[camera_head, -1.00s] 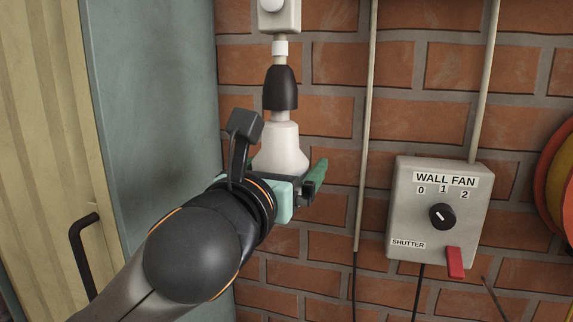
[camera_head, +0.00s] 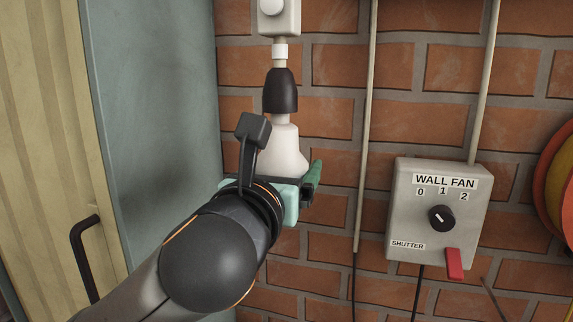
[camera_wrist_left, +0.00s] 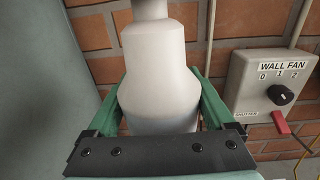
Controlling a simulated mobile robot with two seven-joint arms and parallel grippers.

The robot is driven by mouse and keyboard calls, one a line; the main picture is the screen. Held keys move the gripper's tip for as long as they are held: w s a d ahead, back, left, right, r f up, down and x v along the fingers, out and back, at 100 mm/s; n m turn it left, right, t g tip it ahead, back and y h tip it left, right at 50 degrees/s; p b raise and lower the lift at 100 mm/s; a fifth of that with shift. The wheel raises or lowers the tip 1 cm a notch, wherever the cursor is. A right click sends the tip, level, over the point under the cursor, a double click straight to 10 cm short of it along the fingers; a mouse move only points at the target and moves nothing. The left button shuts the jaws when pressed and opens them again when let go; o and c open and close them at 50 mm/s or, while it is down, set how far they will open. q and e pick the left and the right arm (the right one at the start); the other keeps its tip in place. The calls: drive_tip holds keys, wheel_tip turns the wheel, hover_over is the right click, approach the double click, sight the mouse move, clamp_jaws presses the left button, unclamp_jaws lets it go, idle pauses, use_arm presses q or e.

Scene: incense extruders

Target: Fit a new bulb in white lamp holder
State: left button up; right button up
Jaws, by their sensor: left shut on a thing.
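A white bulb (camera_head: 287,150) stands upright, neck up, in my left gripper (camera_head: 297,187). The left gripper's green fingers are shut on either side of the bulb's wide lower part, as the left wrist view also shows with the bulb (camera_wrist_left: 156,75) between them. A black lamp holder (camera_head: 281,90) with a white collar hangs directly above the bulb from a pale wall fitting (camera_head: 279,14). The bulb's neck meets the holder's lower rim in the head view; how far it sits inside is hidden. My right gripper is not in view.
A grey wall fan box (camera_head: 438,214) with a black knob and red shutter lever is on the brick wall at right. A vertical conduit (camera_head: 366,120) runs between it and the bulb. A grey-blue panel (camera_head: 150,120) stands close at left. A hose reel (camera_head: 560,190) shows at far right.

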use_arm(q)
drive_tip(key=shift+a+n+y+p, duration=0.1)
drive_tip(key=shift+n+y+p, duration=0.4)
drive_tip(key=shift+y, duration=0.4)
drive_tip(key=shift+a+n+y, duration=0.1)
drive_tip(key=shift+n+y, duration=0.3)
drive_tip(key=shift+y, duration=0.1)
drive_tip(key=shift+t, duration=0.3)
drive_tip(key=shift+n+y+p, duration=0.3)
drive_tip(key=shift+n+y, duration=0.1)
drive_tip(key=shift+y, duration=0.2)
drive_tip(key=o, duration=1.1)
drive_tip(key=shift+a, duration=0.1)
drive_tip(key=shift+o, duration=0.2)
